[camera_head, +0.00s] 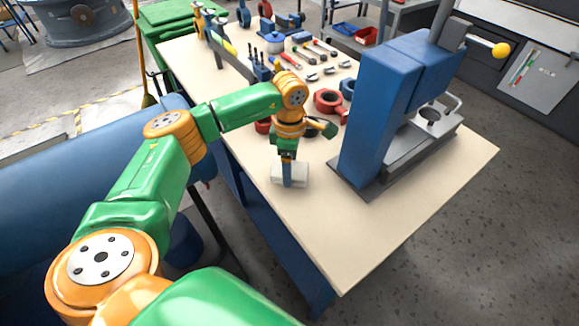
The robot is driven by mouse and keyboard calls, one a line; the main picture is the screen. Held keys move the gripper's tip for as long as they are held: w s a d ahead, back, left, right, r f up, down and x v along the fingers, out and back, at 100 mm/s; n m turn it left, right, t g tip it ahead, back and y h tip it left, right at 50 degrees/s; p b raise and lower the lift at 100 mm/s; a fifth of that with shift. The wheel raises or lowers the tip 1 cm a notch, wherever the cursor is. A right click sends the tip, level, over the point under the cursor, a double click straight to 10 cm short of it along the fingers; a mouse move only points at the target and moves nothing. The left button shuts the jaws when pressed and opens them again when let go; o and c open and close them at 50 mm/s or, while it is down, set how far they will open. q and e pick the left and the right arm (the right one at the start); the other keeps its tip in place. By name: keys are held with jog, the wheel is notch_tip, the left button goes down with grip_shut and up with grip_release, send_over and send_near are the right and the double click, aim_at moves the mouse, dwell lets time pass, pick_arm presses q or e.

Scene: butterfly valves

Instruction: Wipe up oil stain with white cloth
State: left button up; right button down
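A small white folded cloth (303,174) is at the near left part of the beige workbench top (345,240). My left gripper (287,178) points down at the cloth, with a finger in front of its near face and cloth showing on both sides. The fingers are seen edge-on, so I cannot tell whether they are shut on the cloth. I also cannot tell whether the cloth touches the bench. No oil stain is visible; the cloth, the gripper or the arm may hide it. My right gripper is not in view.
A tall blue press (380,120) on a grey base stands right of my gripper. Red valve parts (328,103) and several hand tools (318,50) lie behind it. A blue cylinder (60,210) is at the left. The near bench corner is clear.

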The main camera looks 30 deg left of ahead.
pick_arm(q)
jog(key=r+p, duration=0.1)
jog(key=r, duration=0.1)
jog(key=shift+w+a+r+p, duration=0.1)
jog(key=shift+a+r+p, duration=0.2)
jog(key=shift+p, duration=0.1)
notch_tip(320, 180, up, 3)
jog(key=shift+r+p, duration=0.1)
jog(key=shift+p, duration=1.15)
